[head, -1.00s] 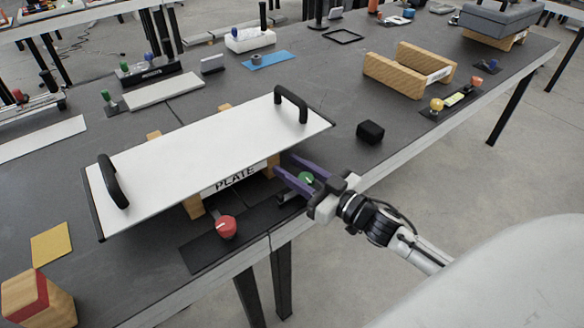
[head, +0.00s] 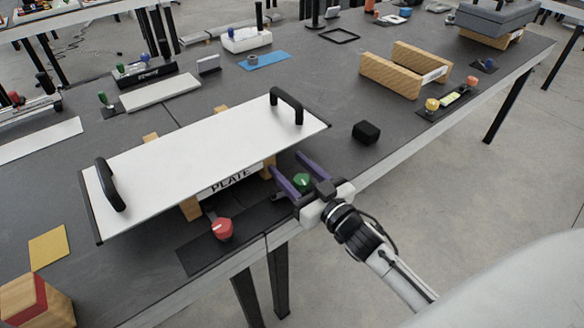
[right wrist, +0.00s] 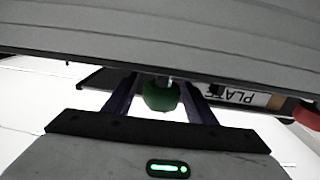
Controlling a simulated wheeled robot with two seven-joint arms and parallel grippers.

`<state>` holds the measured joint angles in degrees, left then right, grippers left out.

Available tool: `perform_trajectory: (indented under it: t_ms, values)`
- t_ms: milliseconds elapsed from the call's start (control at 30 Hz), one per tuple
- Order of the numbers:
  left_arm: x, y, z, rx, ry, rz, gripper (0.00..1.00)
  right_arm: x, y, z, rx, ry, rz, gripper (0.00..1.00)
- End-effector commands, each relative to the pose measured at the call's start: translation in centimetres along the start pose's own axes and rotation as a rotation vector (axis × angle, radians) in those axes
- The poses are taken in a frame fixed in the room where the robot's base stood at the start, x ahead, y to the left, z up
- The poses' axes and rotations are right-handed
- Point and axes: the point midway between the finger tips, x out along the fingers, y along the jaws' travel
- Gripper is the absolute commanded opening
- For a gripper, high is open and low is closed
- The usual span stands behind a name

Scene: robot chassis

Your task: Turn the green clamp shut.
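The green clamp (head: 302,182) is a round knob with a white mark, at the front of the table beside the plate fixture. It also shows in the right wrist view (right wrist: 161,96), between my two fingers. My right gripper (head: 286,164) is open, with one purple finger on each side of the green knob. In the right wrist view a gap shows beside the knob, so the fingers do not appear closed on it. A red knob (head: 222,229) stands to the left on the same dark strip. My left gripper is not in view.
A white plate (head: 205,155) with two black handles rests on wooden blocks just behind the knobs, over a "PLATE" label (head: 231,180). A black cube (head: 366,132) sits to the right. The table's front edge runs under my right gripper.

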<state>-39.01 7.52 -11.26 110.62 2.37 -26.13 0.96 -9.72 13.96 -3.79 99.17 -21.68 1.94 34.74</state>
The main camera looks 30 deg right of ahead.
Motion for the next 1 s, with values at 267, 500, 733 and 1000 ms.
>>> perform_trajectory:
  t_ms: [267,500,733,1000]
  values:
    - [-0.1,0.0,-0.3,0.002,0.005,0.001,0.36,-0.7,-0.1,0.0,0.000,0.001,-0.001,0.51]
    - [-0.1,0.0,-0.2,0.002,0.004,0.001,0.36,-5.0,-0.1,0.1,0.001,-0.003,-0.001,0.51]
    - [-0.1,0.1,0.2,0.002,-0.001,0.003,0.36,-8.9,0.0,0.1,0.001,-0.002,0.000,0.51]
    - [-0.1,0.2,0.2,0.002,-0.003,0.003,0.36,-10.4,0.0,0.0,0.000,0.001,0.000,0.51]
